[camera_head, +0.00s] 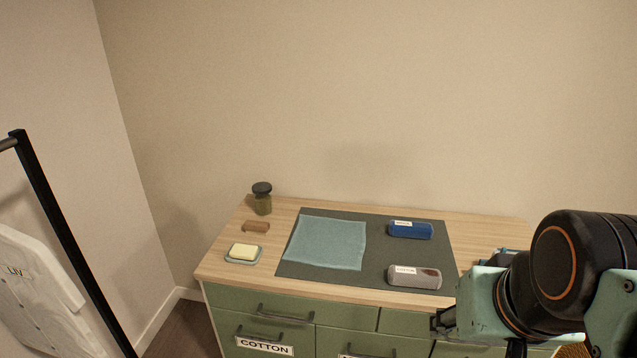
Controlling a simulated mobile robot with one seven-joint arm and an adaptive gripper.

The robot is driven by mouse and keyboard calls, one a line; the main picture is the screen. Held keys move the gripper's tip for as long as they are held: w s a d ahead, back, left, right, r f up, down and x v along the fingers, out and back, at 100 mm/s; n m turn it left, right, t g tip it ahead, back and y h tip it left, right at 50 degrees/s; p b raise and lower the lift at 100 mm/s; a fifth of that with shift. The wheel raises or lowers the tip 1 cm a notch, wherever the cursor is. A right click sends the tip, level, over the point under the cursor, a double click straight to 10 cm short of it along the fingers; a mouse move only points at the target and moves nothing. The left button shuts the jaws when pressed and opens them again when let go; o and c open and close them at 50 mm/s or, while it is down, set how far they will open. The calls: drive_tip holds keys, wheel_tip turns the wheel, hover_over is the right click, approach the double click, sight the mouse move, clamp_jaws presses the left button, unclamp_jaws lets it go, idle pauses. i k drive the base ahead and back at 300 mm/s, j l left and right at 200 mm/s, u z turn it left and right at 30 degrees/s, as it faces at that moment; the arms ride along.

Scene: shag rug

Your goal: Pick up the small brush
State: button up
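A small brown block-shaped item (257,226), which looks like the small brush, lies on the wooden top at the left, between the jar and the soap dish. Its bristles cannot be made out. My arm comes in from the lower right. The dark end piece at its left, which seems to be my gripper (443,320), is in front of the dresser's front edge, far to the right of the brown item and apart from it. Its fingers are too small and dark to show whether they are open.
A dark mat (375,280) on the dresser (212,271) bears a folded teal cloth (328,243), a blue case (410,230) and a grey case (414,277). A lidded jar (262,199) and a soap dish (243,261) stand at the left. A black rack (65,225) is far left.

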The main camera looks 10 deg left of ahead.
sight(252, 227)
drive_tip(key=i+j, duration=0.2)
drive_tip(key=j, duration=0.2)
drive_tip(key=i+j, duration=0.2)
drive_tip(key=j, duration=0.2)
drive_tip(key=i+j, duration=0.25)
drive_tip(key=j, duration=0.15)
drive_tip(key=i+j, duration=0.2)
drive_tip(key=j, duration=0.2)
